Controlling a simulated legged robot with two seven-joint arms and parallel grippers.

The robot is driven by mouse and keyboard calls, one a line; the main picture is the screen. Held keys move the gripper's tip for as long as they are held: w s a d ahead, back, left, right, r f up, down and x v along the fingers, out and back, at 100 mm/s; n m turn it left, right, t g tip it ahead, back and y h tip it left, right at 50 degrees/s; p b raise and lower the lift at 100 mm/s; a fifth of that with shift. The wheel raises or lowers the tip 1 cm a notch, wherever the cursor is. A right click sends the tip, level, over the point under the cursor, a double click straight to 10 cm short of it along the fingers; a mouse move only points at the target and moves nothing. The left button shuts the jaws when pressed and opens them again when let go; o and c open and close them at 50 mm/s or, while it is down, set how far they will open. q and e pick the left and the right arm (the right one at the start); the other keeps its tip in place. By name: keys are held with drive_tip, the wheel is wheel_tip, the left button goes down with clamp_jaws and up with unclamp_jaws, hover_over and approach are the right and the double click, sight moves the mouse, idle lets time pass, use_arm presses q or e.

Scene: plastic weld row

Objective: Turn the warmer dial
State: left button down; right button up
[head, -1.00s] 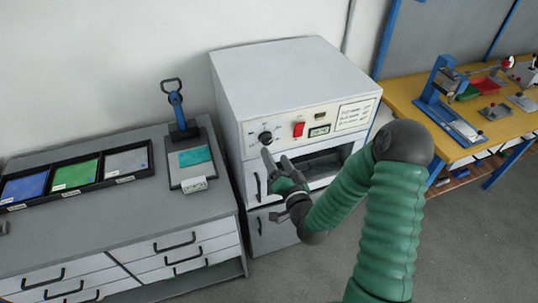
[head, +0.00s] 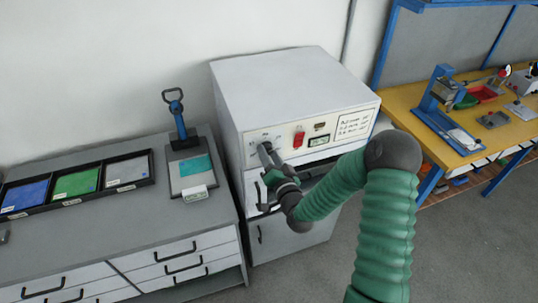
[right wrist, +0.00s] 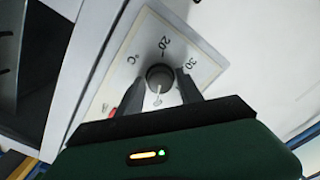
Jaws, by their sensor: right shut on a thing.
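The warmer (head: 290,85) is a white cabinet with a front control panel. Its dial (right wrist: 159,76) is a dark round knob on a white plate marked °C, 20 and 30, with a pale pointer line towards the bottom of the picture. My right gripper (head: 266,150) is at the left of the panel in the head view and mostly covers the dial there. In the right wrist view, its two fingers (right wrist: 158,86) are on either side of the knob, shut on it. My left gripper is not in view.
A red switch (head: 299,140) and a small display (head: 319,141) are right of the dial, above an open slot. A grey cabinet (head: 130,238) with trays and a blue-handled tool (head: 176,112) stands left. A yellow bench (head: 420,115) stands right.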

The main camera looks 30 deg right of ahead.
drive_tip(key=shift+f, duration=0.1)
drive_tip(key=shift+c, duration=1)
drive_tip(key=shift+n+b, duration=0.45)
drive_tip(key=shift+n, duration=0.35)
drive_tip(key=o, duration=1.4)
drive_tip(key=shift+d, duration=0.15)
